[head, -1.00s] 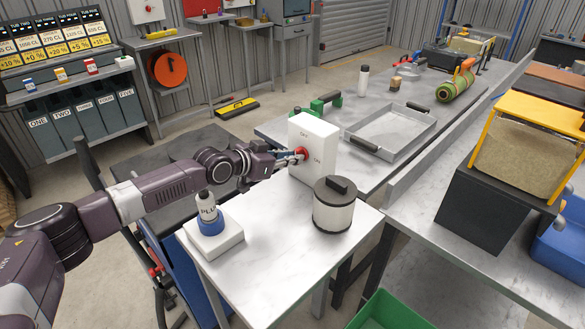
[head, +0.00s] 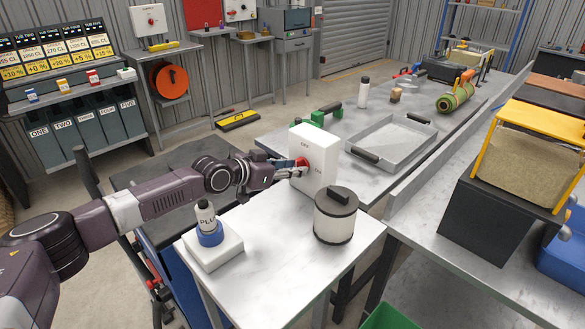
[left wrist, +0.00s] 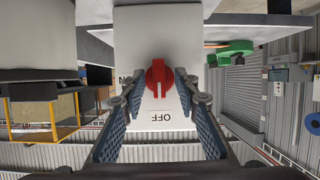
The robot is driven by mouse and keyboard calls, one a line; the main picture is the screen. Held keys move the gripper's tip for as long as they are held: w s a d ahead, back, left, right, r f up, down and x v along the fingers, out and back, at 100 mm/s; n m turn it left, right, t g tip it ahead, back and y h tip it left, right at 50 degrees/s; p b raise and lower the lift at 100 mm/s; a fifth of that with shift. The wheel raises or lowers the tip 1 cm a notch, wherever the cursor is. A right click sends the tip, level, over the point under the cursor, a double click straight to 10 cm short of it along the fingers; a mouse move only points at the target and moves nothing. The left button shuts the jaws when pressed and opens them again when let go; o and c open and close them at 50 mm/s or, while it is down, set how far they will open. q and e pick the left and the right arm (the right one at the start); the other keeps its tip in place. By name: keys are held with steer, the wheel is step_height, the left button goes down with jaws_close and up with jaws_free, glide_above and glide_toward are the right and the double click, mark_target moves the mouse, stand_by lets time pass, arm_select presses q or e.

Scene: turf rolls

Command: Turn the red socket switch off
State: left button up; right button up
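The red switch knob (head: 302,161) is on the front of a white socket box (head: 318,150) that stands at the back of the small metal table. In the left wrist view the knob (left wrist: 157,78) has its raised grip in line with the OFF mark (left wrist: 167,117), which looks upside down there. My left gripper (head: 298,170) is at the knob. In the left wrist view its fingers (left wrist: 160,84) are spread, one on each side of the knob, with a narrow gap visible on both sides. My right gripper is not in view.
A grey tray (head: 405,155) lies on the bench behind. The table's middle is clear.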

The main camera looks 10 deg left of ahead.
arm_select(q)
steer(key=v, duration=0.7)
steer(key=shift+s+a, duration=0.15)
steer(key=shift+s, duration=0.05)
steer(key=shift+r, duration=0.15)
